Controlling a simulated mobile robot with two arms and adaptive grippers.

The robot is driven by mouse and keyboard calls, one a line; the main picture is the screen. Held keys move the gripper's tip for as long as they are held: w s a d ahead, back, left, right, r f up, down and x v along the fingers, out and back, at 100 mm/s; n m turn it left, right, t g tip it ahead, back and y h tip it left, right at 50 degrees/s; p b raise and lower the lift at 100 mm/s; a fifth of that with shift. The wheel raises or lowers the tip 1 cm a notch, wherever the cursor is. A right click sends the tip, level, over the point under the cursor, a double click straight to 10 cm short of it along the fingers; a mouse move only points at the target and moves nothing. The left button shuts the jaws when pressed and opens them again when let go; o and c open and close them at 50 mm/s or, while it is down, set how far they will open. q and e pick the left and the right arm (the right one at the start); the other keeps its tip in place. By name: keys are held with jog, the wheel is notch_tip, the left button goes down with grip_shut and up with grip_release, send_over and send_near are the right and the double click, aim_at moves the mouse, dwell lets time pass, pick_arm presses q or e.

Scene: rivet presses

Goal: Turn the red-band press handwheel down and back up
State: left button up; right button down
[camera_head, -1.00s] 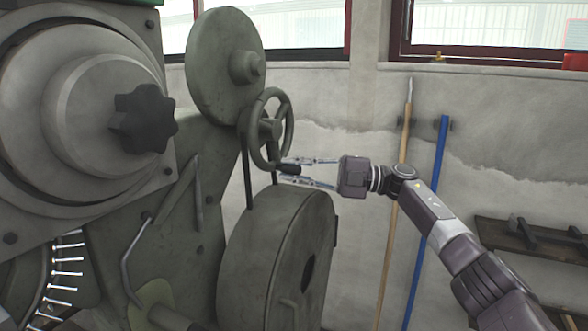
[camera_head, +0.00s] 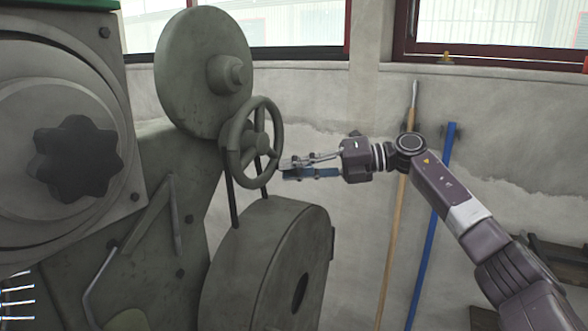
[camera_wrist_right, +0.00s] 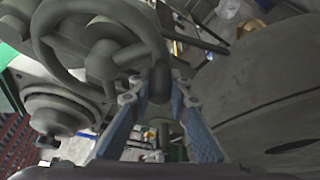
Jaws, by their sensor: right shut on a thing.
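The grey-green handwheel (camera_head: 257,145) stands on the side of the press (camera_head: 160,195), with spokes and a round rim. My right gripper (camera_head: 286,168) is at the lower right of the rim. It is shut on the wheel's dark crank handle, which its fingers mostly hide in the head view. In the right wrist view the handle (camera_wrist_right: 158,84) sits between the two fingertips, with the handwheel (camera_wrist_right: 103,60) at the upper left. No red band shows on the visible part of the press. My left gripper is out of view.
A large round disc (camera_head: 205,75) rises above the wheel and a wide drum (camera_head: 262,270) sits below it. A dark star knob (camera_head: 75,160) is at the left. A wooden pole (camera_head: 396,230) and a blue pole (camera_head: 433,225) lean on the wall behind my right arm.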

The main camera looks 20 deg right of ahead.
jog(key=shift+w+d+r, duration=0.2)
jog(key=shift+d+r, duration=0.05)
dwell(0.3)
jog(key=c, duration=1.8)
grip_release()
jog(key=shift+f, duration=0.1)
jog(key=v, duration=1.2)
jog(key=shift+r, duration=0.2)
